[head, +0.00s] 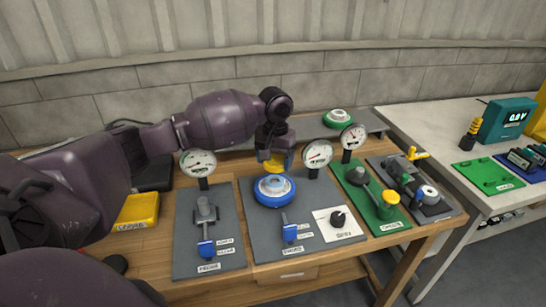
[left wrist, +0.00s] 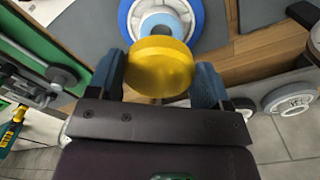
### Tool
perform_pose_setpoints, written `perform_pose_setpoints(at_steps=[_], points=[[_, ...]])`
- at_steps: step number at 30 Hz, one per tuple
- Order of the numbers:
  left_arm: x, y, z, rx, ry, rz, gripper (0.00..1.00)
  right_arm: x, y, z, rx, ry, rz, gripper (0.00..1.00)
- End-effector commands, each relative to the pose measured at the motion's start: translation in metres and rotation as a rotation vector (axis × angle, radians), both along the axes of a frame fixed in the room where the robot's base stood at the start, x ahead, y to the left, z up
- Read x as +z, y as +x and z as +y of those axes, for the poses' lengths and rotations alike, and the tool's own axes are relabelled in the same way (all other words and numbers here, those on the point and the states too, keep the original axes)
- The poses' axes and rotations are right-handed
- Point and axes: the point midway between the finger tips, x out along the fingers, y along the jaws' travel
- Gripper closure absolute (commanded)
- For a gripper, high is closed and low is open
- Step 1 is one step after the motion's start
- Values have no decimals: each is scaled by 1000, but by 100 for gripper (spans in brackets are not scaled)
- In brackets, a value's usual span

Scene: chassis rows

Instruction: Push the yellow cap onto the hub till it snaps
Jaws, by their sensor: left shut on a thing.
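My left gripper (head: 272,156) is shut on the yellow cap (head: 279,162). In the left wrist view the cap (left wrist: 160,68) is a round yellow disc between the two blue-grey fingers of the gripper (left wrist: 158,80). The hub (head: 272,184) is pale, with a wide blue ring around it, on a grey plate. The cap is just above and behind the hub in the head view and looks apart from it. In the left wrist view the hub (left wrist: 165,20) shows partly behind the cap. My right gripper is not in view.
Dial gauges (head: 318,153) stand close on both sides of the gripper. A grey plate with a blue-handled lever (head: 206,247) is to the left, a green plate (head: 372,200) to the right. A yellow box (head: 137,210) lies at the left. A second bench (head: 455,135) is at the right.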

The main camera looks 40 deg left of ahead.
Motion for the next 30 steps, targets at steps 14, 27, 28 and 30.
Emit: perform_pose_setpoints(at_steps=[14, 27, 28, 30], points=[[-34, 1, 3, 3, -1, 8, 50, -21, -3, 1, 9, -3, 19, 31], [-46, 1, 3, 3, 0, 0, 50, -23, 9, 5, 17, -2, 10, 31], [-46, 1, 3, 3, 0, 0, 50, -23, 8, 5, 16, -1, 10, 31], [-45, 1, 3, 3, 0, 0, 50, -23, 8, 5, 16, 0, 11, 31]])
